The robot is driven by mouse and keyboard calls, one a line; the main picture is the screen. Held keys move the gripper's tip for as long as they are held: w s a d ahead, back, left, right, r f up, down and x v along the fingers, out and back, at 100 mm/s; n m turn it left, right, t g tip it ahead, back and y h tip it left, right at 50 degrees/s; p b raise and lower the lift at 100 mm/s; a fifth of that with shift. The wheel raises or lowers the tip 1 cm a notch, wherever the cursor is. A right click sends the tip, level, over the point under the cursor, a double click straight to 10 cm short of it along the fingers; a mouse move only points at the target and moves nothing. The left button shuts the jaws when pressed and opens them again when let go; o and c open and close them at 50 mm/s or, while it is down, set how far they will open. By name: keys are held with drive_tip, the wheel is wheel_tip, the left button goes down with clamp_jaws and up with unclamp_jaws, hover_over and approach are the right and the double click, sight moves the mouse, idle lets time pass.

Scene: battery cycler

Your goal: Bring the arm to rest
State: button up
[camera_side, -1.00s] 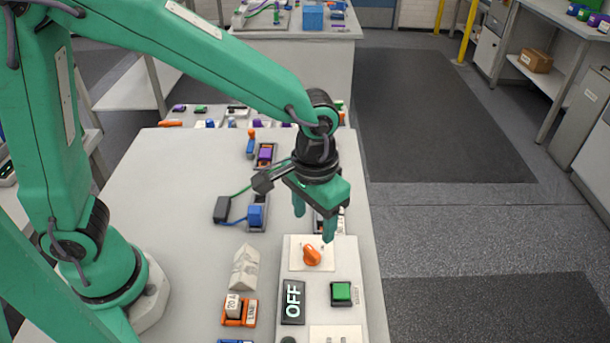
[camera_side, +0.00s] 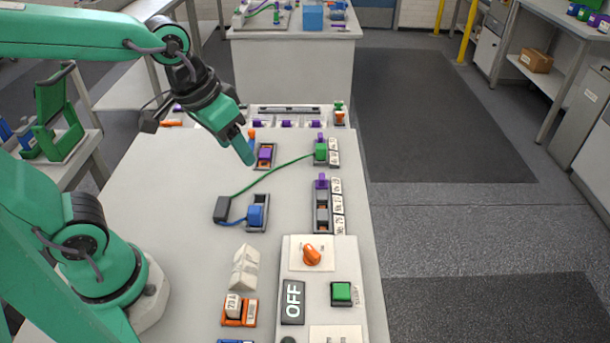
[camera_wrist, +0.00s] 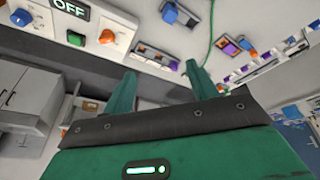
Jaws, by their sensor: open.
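My gripper (camera_side: 244,146) is raised above the back part of the white table (camera_side: 190,190) in the side view, tilted with its fingers pointing down to the right. In the wrist view its two green fingers (camera_wrist: 162,88) stand apart with nothing between them.
A panel with an orange knob (camera_side: 312,256), a green button (camera_side: 341,292) and an OFF sign (camera_side: 292,302) lies at the front right. A blue plug (camera_side: 256,215) and a green plug (camera_side: 320,151) have cables to a dark box (camera_side: 221,209). A whitish block (camera_side: 245,268) lies nearby.

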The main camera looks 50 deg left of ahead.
drive_tip(key=s+a+r+t, duration=0.1)
drive_tip(key=s+a, duration=0.3)
drive_tip(key=shift+s+a+r+t+y, duration=0.2)
drive_tip(key=shift+a+r+t+y, duration=0.1)
drive_tip(key=shift+a+t, duration=0.1)
